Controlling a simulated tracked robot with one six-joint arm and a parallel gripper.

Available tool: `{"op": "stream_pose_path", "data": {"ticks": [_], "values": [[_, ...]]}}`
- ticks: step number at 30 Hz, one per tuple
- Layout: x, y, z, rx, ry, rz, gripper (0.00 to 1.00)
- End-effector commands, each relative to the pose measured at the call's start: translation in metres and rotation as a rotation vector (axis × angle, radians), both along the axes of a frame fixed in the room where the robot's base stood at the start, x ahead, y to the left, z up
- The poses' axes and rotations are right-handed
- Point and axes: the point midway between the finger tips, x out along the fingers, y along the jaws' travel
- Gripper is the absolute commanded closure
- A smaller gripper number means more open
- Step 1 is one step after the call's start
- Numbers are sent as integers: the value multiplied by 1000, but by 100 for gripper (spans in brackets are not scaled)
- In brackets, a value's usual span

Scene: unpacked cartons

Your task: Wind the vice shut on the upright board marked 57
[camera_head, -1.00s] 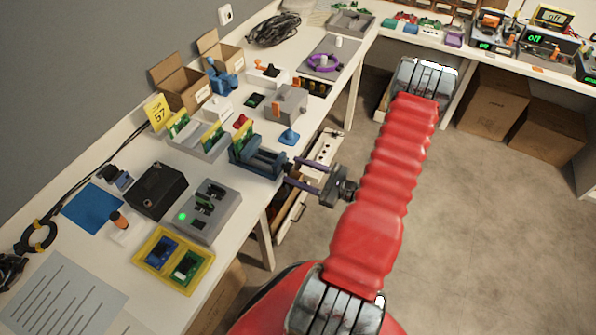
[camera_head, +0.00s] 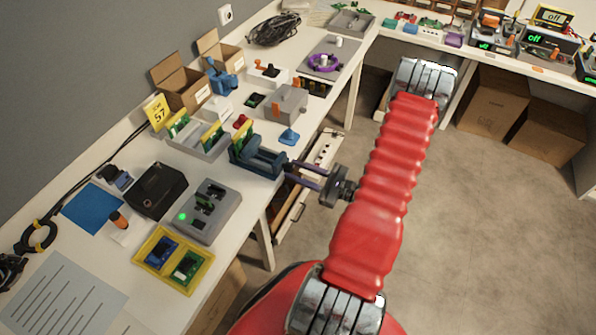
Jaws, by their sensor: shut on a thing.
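The dark blue vice (camera_head: 262,161) stands at the front edge of the white workbench. An upright green and yellow board (camera_head: 241,138) stands at its back end; any mark on it is too small to read, and I cannot tell whether the jaws touch it. A yellow card reading 57 (camera_head: 156,113) stands behind the grey tray. My gripper (camera_head: 291,169) reaches in from the right, past the bench edge. Its purple fingers are shut on the handle end of the vice, which they largely hide.
A grey tray (camera_head: 205,150) with upright green boards stands left of the vice. A blue funnel-shaped piece (camera_head: 289,137) and a grey box (camera_head: 291,103) stand close behind and right. A grey device with a green light (camera_head: 208,212) is nearer. The floor (camera_head: 470,220) right is open.

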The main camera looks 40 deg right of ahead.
Motion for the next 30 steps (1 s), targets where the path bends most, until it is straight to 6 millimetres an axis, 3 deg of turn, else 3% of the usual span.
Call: {"op": "stream_pose_path", "data": {"ticks": [14, 30], "values": [[0, 0, 0, 138, 49, 0, 94], [0, -1, 0, 584, 208, 0, 94]]}}
